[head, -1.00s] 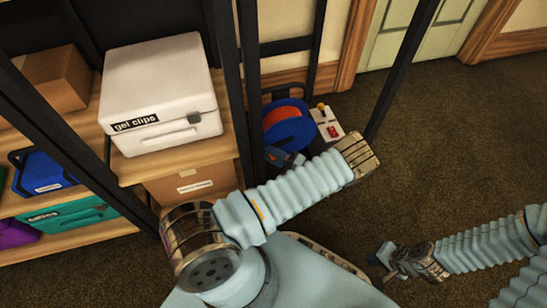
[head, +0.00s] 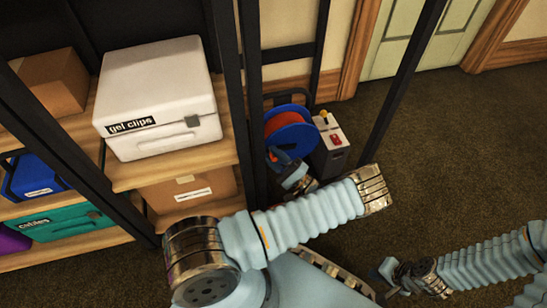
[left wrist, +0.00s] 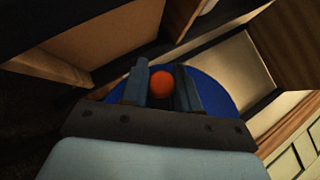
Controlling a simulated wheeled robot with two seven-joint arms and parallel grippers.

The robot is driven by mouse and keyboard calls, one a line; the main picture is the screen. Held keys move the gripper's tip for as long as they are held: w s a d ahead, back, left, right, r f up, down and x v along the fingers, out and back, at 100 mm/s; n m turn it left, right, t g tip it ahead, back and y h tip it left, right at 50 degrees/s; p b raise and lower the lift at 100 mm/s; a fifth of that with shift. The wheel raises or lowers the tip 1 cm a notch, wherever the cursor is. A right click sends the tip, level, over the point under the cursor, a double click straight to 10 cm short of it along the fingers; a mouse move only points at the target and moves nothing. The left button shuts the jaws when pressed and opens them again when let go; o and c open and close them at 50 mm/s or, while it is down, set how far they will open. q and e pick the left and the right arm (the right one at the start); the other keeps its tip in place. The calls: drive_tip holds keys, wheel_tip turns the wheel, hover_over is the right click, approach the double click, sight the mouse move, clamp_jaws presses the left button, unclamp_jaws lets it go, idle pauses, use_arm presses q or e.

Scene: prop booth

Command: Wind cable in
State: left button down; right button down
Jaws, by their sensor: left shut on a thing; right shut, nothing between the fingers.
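A cable reel with a blue disc (head: 294,136) and orange-red cable (head: 276,122) stands on the floor beyond the shelf's right post. My left gripper (head: 279,158) is at the reel's near lower side. In the left wrist view, my left gripper (left wrist: 161,92) has a round orange knob (left wrist: 161,84) between its fingers and is shut on it. The blue disc (left wrist: 215,88) is right behind. The reel's lower part is hidden by my gripper and arm. My right gripper (head: 387,272) is shut and empty over the carpet at the lower right.
A grey box (head: 330,150) with a red switch and a yellow-tipped lever stands right of the reel. Dark posts rise close on both sides. The shelf at left holds a white "gel clips" case (head: 160,95) and several other cases. Carpet (head: 450,130) at right is clear.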

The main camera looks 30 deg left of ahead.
use_arm(q)
drive_tip(key=c, duration=0.9)
unclamp_jaws()
drive_tip(key=shift+d, duration=0.1)
drive_tip(key=b+v, duration=0.1)
drive_tip(key=v, duration=1.2)
drive_tip(key=shift+d, duration=0.3)
drive_tip(key=shift+f, duration=0.15)
